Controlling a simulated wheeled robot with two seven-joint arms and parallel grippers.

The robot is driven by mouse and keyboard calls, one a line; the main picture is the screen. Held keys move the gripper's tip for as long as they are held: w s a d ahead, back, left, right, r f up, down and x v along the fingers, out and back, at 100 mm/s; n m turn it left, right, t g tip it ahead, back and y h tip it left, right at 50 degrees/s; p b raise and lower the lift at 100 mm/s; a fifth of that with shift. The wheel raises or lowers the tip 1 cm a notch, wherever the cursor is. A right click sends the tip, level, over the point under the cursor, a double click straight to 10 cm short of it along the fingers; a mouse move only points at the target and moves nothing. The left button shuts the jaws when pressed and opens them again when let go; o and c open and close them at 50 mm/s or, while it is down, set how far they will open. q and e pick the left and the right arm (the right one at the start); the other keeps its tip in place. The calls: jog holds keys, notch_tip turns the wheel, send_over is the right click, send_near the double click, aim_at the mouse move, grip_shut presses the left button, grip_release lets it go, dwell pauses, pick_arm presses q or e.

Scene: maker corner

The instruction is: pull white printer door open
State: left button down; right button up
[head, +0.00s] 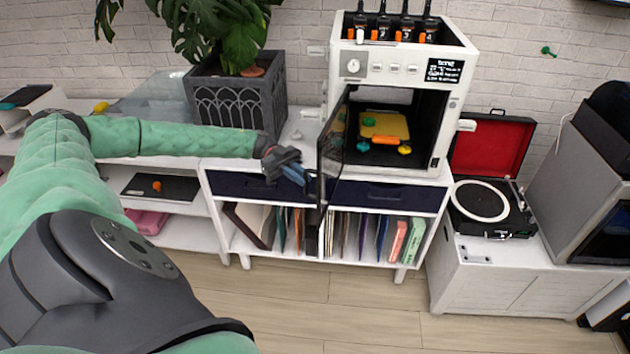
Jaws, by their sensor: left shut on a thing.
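The white printer (363,70) stands on a white shelf unit, with a dark see-through door (335,143) hinged at its left. The door stands swung outward, seen at a steep angle, and the chamber is exposed. Inside are a yellow plate (384,124) and small green and orange pieces. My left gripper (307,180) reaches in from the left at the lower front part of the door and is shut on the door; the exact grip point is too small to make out. My right gripper is out of view.
A grey planter (236,98) with a large plant stands left of the printer, behind my forearm. An open record player (487,195) with a red-lined lid is to the right. Books (395,240) fill the shelf below. The wooden floor (370,310) in front is clear.

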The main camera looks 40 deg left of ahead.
pick_arm(q)
jog(key=shift+a+r, duration=0.25)
jog(key=shift+a, duration=0.6)
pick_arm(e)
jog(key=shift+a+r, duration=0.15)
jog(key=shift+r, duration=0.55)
pick_arm(q)
jog(key=c, duration=1.6)
grip_release()
jog(key=shift+c, duration=0.2)
jog(key=shift+o, duration=0.8)
jog(key=shift+w+d+f, duration=0.1)
jog(key=shift+w+f, duration=0.05)
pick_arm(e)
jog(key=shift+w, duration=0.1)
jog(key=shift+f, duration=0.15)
